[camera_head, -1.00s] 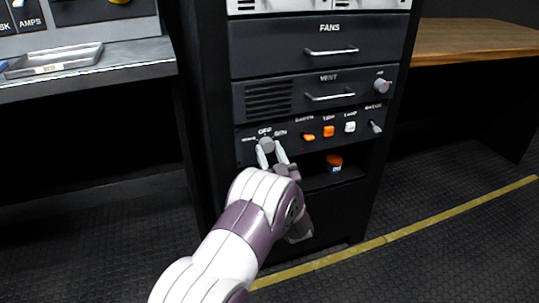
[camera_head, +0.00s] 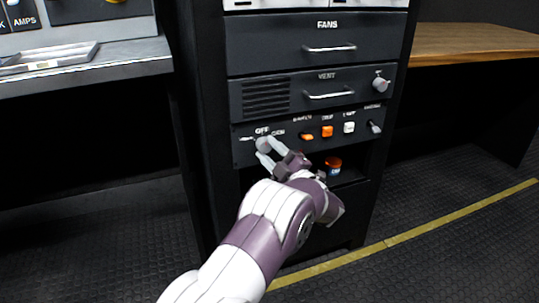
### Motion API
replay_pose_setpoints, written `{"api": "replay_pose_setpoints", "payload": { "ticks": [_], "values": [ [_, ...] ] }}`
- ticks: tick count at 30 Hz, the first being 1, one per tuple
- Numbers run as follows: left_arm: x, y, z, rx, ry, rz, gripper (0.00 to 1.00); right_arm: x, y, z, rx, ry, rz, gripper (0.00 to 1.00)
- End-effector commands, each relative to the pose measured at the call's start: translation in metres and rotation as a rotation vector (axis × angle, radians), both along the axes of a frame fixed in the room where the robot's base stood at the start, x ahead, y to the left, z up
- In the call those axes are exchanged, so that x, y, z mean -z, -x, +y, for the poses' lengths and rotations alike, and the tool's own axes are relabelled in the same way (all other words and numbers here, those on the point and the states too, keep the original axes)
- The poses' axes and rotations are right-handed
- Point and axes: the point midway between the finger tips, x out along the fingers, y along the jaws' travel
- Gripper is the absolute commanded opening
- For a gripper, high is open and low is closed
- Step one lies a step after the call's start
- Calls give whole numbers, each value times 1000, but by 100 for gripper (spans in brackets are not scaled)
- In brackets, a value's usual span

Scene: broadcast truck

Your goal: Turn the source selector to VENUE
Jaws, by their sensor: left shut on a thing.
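The source selector is a round grey knob (camera_head: 263,144) at the left end of a dark control panel (camera_head: 245,158) in the rack. "OFF" is printed above it, with a label on its left that looks like VENUE and one on its right that looks like GEN. My left gripper (camera_head: 265,151) reaches up from below and is shut on the knob. Its fingers lean, with the wrist to the lower right. The fingers hide part of the knob, so its exact pointing direction cannot be told. My right gripper is not in view.
Right of the knob are two orange switches (camera_head: 327,132), a white switch (camera_head: 349,127) and a grey toggle (camera_head: 375,127). An orange-capped container (camera_head: 333,166) stands in the open shelf below. Above are the VENT panel (camera_head: 300,92) and FANS drawer (camera_head: 280,50). A desk (camera_head: 110,66) is at left.

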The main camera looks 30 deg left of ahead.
Motion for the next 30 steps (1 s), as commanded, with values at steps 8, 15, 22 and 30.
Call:
{"api": "replay_pose_setpoints", "payload": {
  "ticks": [8, 15, 22, 30],
  "values": [
    [-1, -1, -2, 2, 170, -198, 11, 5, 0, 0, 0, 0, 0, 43],
    [-3, -2, -2, 2, 319, -370, 11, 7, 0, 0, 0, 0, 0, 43],
    [-5, -2, -2, 0, 454, -530, 11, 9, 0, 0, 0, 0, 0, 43],
    [-6, -2, -2, 0, 585, -682, 10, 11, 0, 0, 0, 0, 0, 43]
  ]
}}
